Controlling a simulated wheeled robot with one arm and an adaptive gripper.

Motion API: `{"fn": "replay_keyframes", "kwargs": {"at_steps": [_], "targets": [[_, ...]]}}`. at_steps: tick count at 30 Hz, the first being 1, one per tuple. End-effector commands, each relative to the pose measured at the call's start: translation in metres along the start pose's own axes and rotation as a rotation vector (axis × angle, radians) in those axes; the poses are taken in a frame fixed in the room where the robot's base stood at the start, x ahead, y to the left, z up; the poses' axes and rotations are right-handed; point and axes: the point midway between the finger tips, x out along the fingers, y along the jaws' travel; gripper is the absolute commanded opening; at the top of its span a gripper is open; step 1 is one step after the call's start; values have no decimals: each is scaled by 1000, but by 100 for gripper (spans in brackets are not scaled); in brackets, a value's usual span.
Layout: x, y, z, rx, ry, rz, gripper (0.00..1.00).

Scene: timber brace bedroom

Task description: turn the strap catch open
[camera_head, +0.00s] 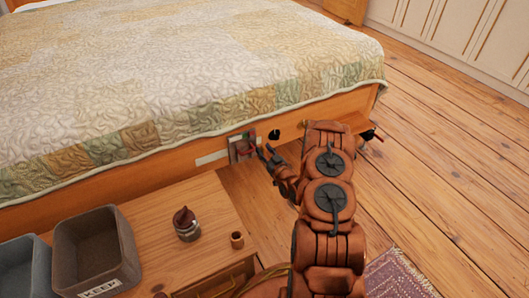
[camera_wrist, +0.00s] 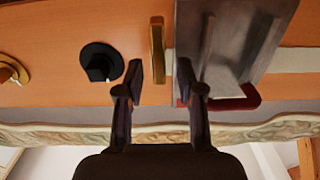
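A grey metal plate (camera_wrist: 222,45) with a red handle (camera_wrist: 243,101) is on the bed's wooden side rail, over a pale strap (camera_wrist: 292,60). The plate (camera_head: 236,150) and strap (camera_head: 211,158) also show in the head view. At the strap's end an upright brass bar (camera_wrist: 157,48) stands out from the rail. It looks like the strap catch. My gripper (camera_wrist: 159,78) is open and empty, its fingertips apart on either side of the bar's lower end in the wrist view; contact cannot be told. In the head view my gripper (camera_head: 266,153) is close to the rail.
A black knob (camera_wrist: 100,62) and a brass fitting (camera_wrist: 12,72) are on the same rail. The quilt (camera_head: 170,80) overhangs it. A low wooden table (camera_head: 190,262) with a grey bin (camera_head: 97,250), a small jar (camera_head: 187,226) and a wooden cup (camera_head: 237,240) stands nearby.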

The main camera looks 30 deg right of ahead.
Motion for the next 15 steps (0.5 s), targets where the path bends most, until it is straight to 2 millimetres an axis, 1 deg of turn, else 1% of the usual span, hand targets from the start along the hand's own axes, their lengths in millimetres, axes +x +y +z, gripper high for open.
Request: {"fn": "replay_keyframes", "kwargs": {"at_steps": [7,8,15], "targets": [[1,0,0,0,0,0,38],[1,0,0,0,0,0,35],[1,0,0,0,0,0,10]]}}
